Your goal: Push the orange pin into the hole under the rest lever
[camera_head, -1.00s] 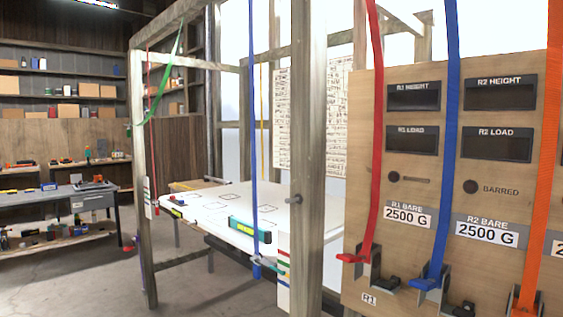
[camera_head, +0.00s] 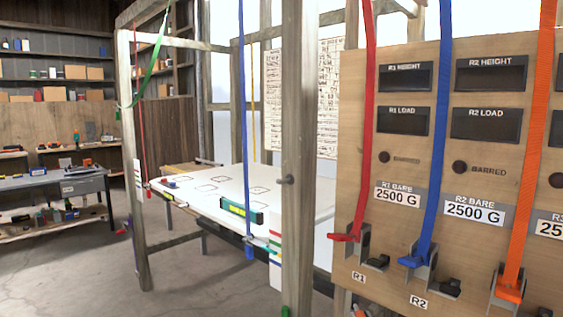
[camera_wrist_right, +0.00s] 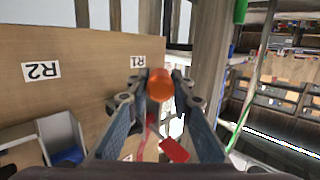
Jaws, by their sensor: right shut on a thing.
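In the right wrist view my right gripper (camera_wrist_right: 160,90) is shut on the orange pin (camera_wrist_right: 160,84), whose round end shows between the fingertips. The wooden panel (camera_wrist_right: 90,85) with upside-down R1 and R2 tags lies to the left of it in that view. A red lever (camera_wrist_right: 173,150) shows below the pin. In the head view the panel (camera_head: 350,130) carries a red lever (camera_head: 344,237), a blue lever (camera_head: 411,261) and an orange lever (camera_head: 508,293), each at the foot of its strap. I cannot make out the pin's hole. My left gripper is not in view.
A wooden post (camera_head: 296,150) stands left of the panel. Behind it a white roof panel (camera_head: 210,200) lies inside a timber frame, with a teal level (camera_head: 242,212) on it. A workbench (camera_head: 85,187) stands at the far left. The floor between is open.

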